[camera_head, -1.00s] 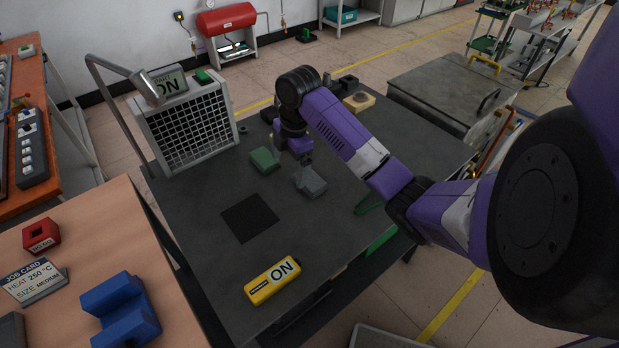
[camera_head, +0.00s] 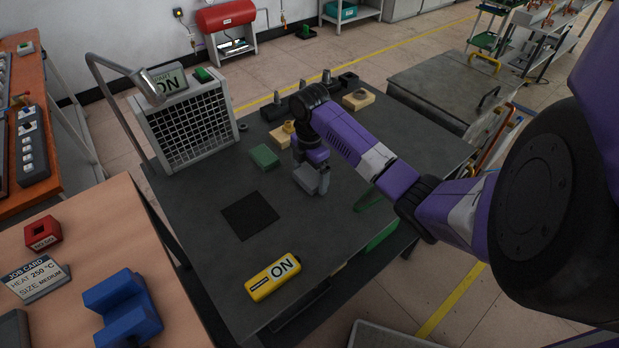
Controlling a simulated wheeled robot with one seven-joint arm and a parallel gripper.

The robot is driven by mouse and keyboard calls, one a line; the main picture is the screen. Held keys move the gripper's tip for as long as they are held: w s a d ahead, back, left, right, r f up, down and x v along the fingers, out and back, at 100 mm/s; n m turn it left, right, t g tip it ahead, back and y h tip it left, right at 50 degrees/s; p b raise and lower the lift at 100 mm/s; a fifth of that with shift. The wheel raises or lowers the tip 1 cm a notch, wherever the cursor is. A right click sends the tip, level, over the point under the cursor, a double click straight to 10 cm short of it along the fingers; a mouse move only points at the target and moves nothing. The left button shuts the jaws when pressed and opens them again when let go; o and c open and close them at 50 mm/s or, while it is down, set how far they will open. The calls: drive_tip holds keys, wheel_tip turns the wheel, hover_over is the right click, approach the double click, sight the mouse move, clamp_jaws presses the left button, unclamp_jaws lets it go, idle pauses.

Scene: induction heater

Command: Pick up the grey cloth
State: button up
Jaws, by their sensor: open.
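The grey cloth (camera_head: 306,179), a small folded pad, lies on the dark table. My gripper (camera_head: 311,177) points down right at it, with its fingers low around the cloth and partly hiding it. The jaws are open. I cannot tell whether a finger touches the cloth. A green folded cloth (camera_head: 265,156) lies just to the left, apart from my gripper.
A dark square mat (camera_head: 250,216) and a yellow ON block (camera_head: 273,278) lie nearer on the table (camera_head: 205,245). A grille-fronted unit (camera_head: 190,130) stands at the left. Wooden blocks (camera_head: 358,99) and dark pegged holders are behind my gripper.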

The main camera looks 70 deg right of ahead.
sight(310, 176)
drive_tip(key=shift+c, duration=0.4)
drive_tip(key=c, duration=1)
wheel_tip(310, 176, up, 20)
drive_tip(key=p, duration=0.3)
